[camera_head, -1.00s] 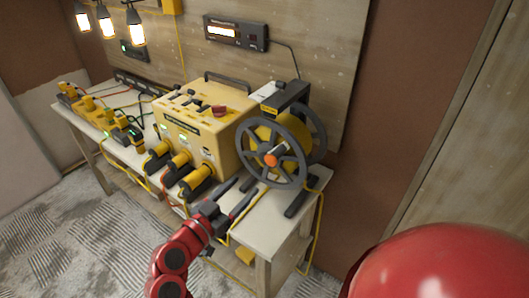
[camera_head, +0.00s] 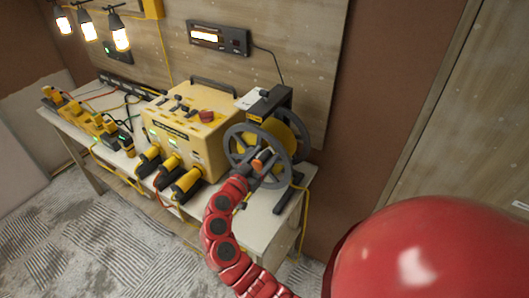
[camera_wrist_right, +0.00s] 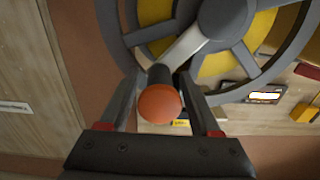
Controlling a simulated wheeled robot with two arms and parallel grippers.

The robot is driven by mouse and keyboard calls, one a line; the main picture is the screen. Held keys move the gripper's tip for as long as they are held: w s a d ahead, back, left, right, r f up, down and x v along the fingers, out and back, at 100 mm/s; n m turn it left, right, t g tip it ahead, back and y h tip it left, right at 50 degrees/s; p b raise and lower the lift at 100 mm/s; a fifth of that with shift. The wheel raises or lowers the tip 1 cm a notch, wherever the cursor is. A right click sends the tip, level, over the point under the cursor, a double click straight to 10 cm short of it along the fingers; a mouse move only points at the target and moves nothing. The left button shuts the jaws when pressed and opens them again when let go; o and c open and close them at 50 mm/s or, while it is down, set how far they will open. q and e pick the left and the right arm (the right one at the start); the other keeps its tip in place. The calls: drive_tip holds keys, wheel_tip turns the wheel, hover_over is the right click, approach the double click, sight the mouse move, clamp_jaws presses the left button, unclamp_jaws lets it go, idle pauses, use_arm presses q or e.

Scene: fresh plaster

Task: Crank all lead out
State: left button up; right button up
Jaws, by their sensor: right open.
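The cable reel stands at the table's right end, with a grey spoked wheel (camera_head: 233,136) and a yellow drum (camera_head: 291,132). Its crank handle has an orange knob (camera_head: 257,165), which shows large in the wrist view (camera_wrist_right: 160,104). My right gripper (camera_wrist_right: 160,78) is open, with one finger on each side of the knob and its dark shaft; I cannot tell whether they touch. In the head view the right gripper (camera_head: 262,178) is at the reel's front. Yellow lead (camera_head: 304,222) hangs at the table's right end. My left gripper is out of view.
A yellow power box (camera_head: 190,125) with several yellow plugs (camera_head: 187,183) in front stands left of the reel. More yellow connectors (camera_head: 105,128) line the table's left part. A lit display (camera_head: 218,38) is on the wall board behind. The carpet (camera_head: 70,235) in front is clear.

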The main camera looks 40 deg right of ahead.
clamp_jaws()
idle(0.4)
drive_tip(key=shift+f, duration=0.1)
idle(1.0)
